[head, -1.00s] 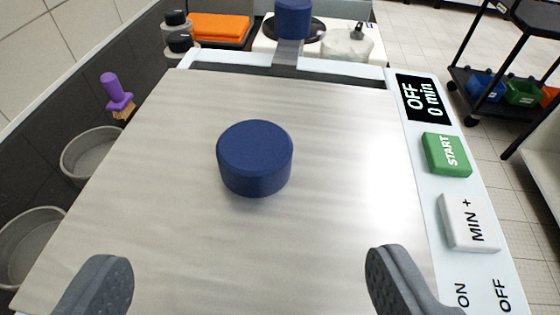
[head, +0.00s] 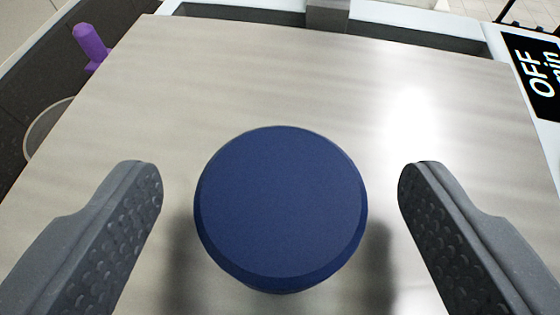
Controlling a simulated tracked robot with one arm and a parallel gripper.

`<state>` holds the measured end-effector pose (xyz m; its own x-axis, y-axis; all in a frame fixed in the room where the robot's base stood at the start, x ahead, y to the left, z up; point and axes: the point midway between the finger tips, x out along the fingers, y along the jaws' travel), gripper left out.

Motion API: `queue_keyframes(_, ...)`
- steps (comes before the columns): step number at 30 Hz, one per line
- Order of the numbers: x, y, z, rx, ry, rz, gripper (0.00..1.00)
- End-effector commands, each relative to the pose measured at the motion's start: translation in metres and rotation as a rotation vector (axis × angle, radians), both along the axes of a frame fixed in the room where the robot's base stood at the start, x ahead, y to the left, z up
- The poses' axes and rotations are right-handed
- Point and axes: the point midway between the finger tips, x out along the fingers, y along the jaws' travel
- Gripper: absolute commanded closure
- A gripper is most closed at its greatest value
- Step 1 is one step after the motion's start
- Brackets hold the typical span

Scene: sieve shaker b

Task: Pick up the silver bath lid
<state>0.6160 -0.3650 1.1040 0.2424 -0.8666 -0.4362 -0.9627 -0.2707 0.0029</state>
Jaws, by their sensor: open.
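The silver bath lid (head: 330,80) is a flat, brushed metal plate that fills most of the head view. A round dark blue knob (head: 281,205) stands on it, in the lower middle of the picture. My gripper (head: 280,185) is open, with one grey finger to the left of the knob and one to the right. There is a gap between each finger and the knob, so neither touches it. Finger shadows fall on the lid beside the knob. The lid's near edge is out of view.
At the left are a purple-handled brush (head: 90,43) and part of a grey round pan (head: 45,130). A metal bracket (head: 328,14) stands behind the lid's far edge.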

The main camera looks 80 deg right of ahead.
Motion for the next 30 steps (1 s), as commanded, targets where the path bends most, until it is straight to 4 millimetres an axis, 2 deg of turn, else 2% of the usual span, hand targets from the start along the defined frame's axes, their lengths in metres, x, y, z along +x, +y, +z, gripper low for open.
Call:
queue_keyframes(9, 0.002, -0.004, -0.001, 0.0, -0.002, 0.001, 0.26)
queue_keyframes(11, 0.002, -0.004, -0.001, 0.0, -0.002, 0.001, 0.4)
queue_keyframes(16, 0.002, -0.004, -0.001, 0.0, -0.002, 0.001, 0.88)
queue_keyframes(25, 0.002, -0.004, 0.001, 0.0, -0.003, 0.001, 0.88)
queue_keyframes(30, 0.002, -0.004, 0.012, 0.0, -0.006, 0.0, 0.89)
